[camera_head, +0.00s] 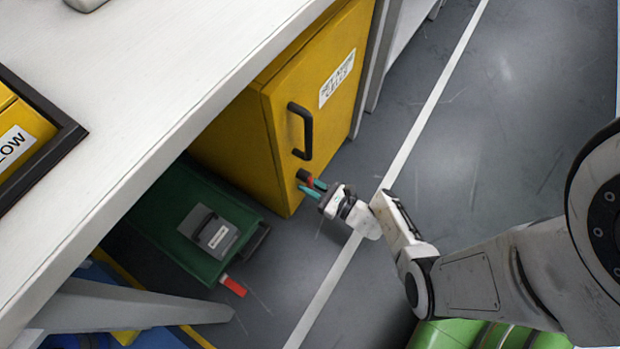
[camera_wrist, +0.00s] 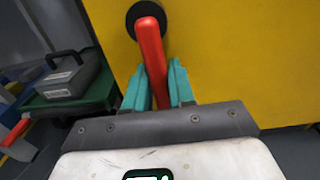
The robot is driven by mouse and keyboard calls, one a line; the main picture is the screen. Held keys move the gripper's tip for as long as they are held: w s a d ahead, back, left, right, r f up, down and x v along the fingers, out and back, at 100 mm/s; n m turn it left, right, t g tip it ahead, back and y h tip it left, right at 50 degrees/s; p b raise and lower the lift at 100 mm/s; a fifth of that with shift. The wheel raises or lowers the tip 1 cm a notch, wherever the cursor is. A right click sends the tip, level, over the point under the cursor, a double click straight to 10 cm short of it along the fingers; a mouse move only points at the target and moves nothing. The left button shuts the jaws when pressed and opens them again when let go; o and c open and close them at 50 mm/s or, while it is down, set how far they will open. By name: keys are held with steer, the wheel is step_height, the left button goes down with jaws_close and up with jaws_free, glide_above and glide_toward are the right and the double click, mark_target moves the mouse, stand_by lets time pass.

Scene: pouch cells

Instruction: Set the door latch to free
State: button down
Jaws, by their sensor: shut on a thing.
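The yellow cabinet (camera_head: 240,135) has a door with a black bar handle (camera_head: 301,130) and a white label. Below the handle is the red door latch (camera_head: 309,181) on a dark round mount. In the wrist view the red latch (camera_wrist: 150,55) hangs down from its black mount (camera_wrist: 146,14), tilted slightly, with its lower end between the teal fingers. My gripper (camera_head: 313,188) is shut on the latch. In the wrist view my gripper (camera_wrist: 158,88) has one finger on each side of it, and the latch's lower tip is hidden behind the gripper body.
A green cart (camera_head: 165,210) with a grey case (camera_head: 213,235) on it stands left of the cabinet, with a red piece (camera_head: 233,286) at its corner. A white worktop (camera_head: 130,70) overhangs at the left. Grey floor (camera_head: 500,130) is clear to the right.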

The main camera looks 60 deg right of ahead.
steer(key=c, duration=1)
jaws_free()
steer(key=shift+c, duration=0.2)
steer(key=s+p, duration=0.1)
steer(key=s, duration=0.9)
steer(key=shift+s+d+p, duration=0.15)
steer(key=shift+s+p, duration=0.15)
steer(key=shift+s, duration=0.1)
